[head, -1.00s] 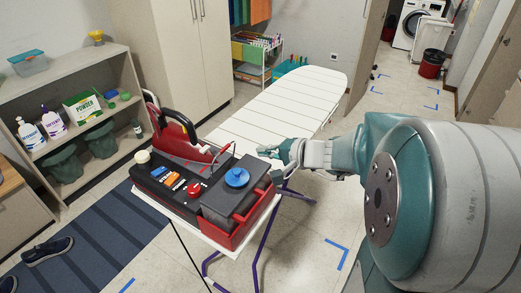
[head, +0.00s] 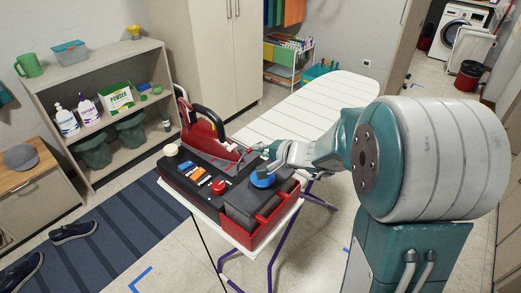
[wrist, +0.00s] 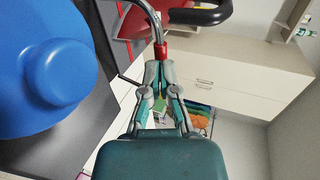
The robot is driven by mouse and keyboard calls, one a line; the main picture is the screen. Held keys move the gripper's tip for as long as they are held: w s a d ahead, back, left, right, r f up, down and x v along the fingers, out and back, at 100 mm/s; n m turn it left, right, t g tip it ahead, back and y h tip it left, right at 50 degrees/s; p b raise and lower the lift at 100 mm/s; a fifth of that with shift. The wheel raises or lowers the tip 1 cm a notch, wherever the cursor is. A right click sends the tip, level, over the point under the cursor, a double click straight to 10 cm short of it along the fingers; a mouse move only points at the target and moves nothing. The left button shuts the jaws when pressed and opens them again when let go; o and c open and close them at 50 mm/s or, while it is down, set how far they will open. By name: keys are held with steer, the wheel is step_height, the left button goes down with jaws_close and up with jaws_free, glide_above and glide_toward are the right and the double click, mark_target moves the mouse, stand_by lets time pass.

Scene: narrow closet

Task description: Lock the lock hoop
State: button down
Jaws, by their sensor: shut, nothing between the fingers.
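The lock hoop (wrist: 153,22) is a thin curved metal rod with a red end piece (wrist: 161,51) in the wrist view. In the head view it is small and partly hidden near my gripper (head: 268,158). In the wrist view my gripper (wrist: 160,76) is shut and empty, its fingertips just below the red end; I cannot tell whether they touch it. The hoop belongs to a black and red machine (head: 205,178) on the white board. A blue knob (head: 262,179) sits on the machine's dark box, just below my gripper; it fills the left of the wrist view (wrist: 60,75).
A red part with a black handle (head: 203,122) rises at the machine's back. A red button (head: 219,187) lies left of the blue knob. The white ironing board (head: 320,105) extends behind. A shelf (head: 95,65) stands left, and shoes (head: 73,231) lie on the striped mat.

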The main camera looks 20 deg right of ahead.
steer(key=shift+w, duration=0.1)
steer(key=shift+w+a+r+g+h, duration=0.35)
steer(key=shift+w+a+g+h, duration=0.25)
steer(key=shift+g, duration=0.3)
steer(key=shift+w+a+f+g+h, duration=0.1)
steer(key=shift+w+a+g+h, duration=0.4)
steer(key=shift+w+g+h, duration=0.3)
steer(key=shift+w+a+g+h, duration=0.5)
steer(key=shift+w+g, duration=0.15)
steer(key=shift+g, duration=0.2)
steer(key=shift+w+a+f+g+h, duration=0.1)
steer(key=shift+w+a+g+h, duration=0.5)
steer(key=shift+g, duration=0.25)
steer(key=shift+w+a+f+g+h, duration=0.2)
steer(key=shift+w+g+h, duration=0.15)
steer(key=shift+w+g, duration=0.15)
steer(key=shift+w+a+f+g+h, duration=0.2)
steer(key=shift+w+g+h, duration=0.15)
steer(key=shift+g, duration=0.15)
steer(key=shift+s, duration=0.1)
steer(key=shift+s+d+f, duration=0.3)
steer(key=shift+s+d, duration=0.15)
steer(key=shift+s, duration=0.1)
